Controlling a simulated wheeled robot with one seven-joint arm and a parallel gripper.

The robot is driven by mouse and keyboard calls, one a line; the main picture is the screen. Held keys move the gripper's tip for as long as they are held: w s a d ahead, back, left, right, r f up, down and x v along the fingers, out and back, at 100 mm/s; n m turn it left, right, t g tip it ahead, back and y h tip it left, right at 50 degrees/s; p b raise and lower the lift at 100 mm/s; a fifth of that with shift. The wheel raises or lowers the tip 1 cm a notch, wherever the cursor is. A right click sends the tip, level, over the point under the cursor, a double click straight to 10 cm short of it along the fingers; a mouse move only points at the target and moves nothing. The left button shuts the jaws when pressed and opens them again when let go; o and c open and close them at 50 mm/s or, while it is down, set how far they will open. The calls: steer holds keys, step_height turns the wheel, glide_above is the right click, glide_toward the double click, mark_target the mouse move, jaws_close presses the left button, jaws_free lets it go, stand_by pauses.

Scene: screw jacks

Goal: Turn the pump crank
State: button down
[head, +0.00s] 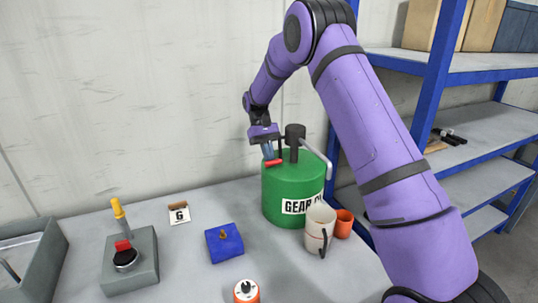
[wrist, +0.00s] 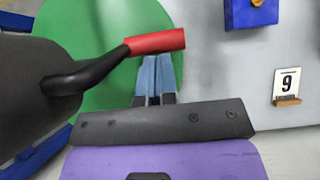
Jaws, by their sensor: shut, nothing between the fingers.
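The green drum (head: 285,187), labelled GEAR with the rest cut off, stands on the bench with a dark pump head (head: 294,132) on top. The pump crank has a red grip (head: 274,162) at the drum's left side. In the wrist view the red grip (wrist: 158,42) sits at the end of a black crank arm (wrist: 95,72). My gripper (head: 268,155) points down just above the grip; its blue fingers (wrist: 158,62) are shut together and empty. The fingertips lie right beside the grip, not around it. I cannot tell whether they touch it.
A grey spout (head: 318,155) sticks out right of the pump. A cream mug (head: 319,229) and an orange cup (head: 344,223) stand close in front. A blue box (head: 224,243), a tag card (head: 179,213) and a grey lever box (head: 130,263) are to the left. Shelves (head: 480,125) stand right.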

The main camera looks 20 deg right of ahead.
steer(key=v, duration=1)
steer(key=shift+r, duration=0.4)
